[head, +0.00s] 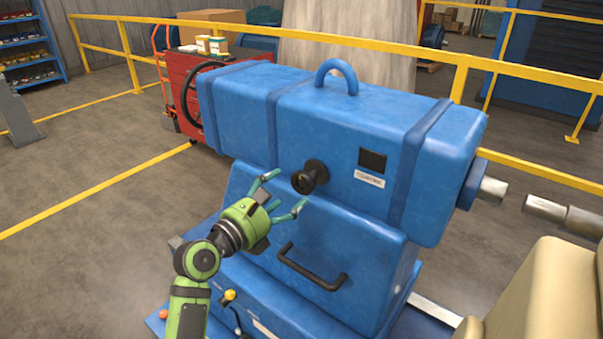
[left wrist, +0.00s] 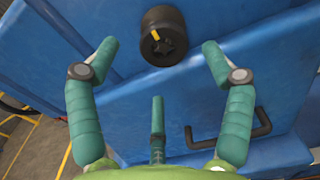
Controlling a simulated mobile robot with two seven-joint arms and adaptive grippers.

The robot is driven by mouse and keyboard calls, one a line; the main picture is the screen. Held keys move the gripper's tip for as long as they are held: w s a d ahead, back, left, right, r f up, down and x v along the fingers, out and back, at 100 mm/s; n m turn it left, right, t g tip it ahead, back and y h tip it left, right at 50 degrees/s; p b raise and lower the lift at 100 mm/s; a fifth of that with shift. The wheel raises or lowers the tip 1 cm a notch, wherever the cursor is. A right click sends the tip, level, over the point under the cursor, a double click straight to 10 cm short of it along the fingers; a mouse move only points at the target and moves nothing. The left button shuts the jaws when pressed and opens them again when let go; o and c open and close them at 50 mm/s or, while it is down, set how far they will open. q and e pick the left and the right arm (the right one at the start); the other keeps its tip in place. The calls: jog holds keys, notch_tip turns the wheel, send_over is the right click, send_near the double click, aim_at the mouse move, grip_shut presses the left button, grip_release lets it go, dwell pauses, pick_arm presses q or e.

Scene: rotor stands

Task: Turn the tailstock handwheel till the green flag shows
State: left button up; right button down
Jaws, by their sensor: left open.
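The blue tailstock (head: 330,125) fills the middle of the head view. Its large black handwheel (head: 188,108) is at the left end, partly hidden behind the housing. A black knob (head: 310,178) sticks out of the front face; in the left wrist view the knob (left wrist: 163,36) has a yellow mark. A dark square window (head: 372,161) sits right of the knob above a white label (head: 369,179); no green shows in it. My left gripper (head: 285,191) is open and empty just in front of the knob, its fingers spread. It also shows in the left wrist view (left wrist: 158,70), below the knob.
A black bar handle (head: 312,268) sticks out below the knob. A yellow-tipped lever (head: 230,296) is low at the front. A red tool cart (head: 183,95) and yellow railing (head: 100,42) stand behind. A beige block (head: 555,300) is at the lower right.

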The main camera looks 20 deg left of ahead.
aim_at(300, 182)
pick_arm(q)
jog(key=p+x, duration=0.1)
jog(key=x, duration=0.5)
jog(key=shift+d+r+p, duration=0.1)
jog(key=shift+p, duration=0.25)
jog(key=shift+w+d, duration=0.2)
jog(key=shift+w, duration=0.25)
pick_arm(e)
jog(key=shift+w+d+r, duration=0.1)
jog(key=shift+d+r, duration=0.75)
jog(key=shift+r, duration=0.15)
pick_arm(q)
jog(key=c, duration=1.1)
jog(key=shift+a, duration=0.1)
pick_arm(e)
jog(key=shift+a, duration=0.25)
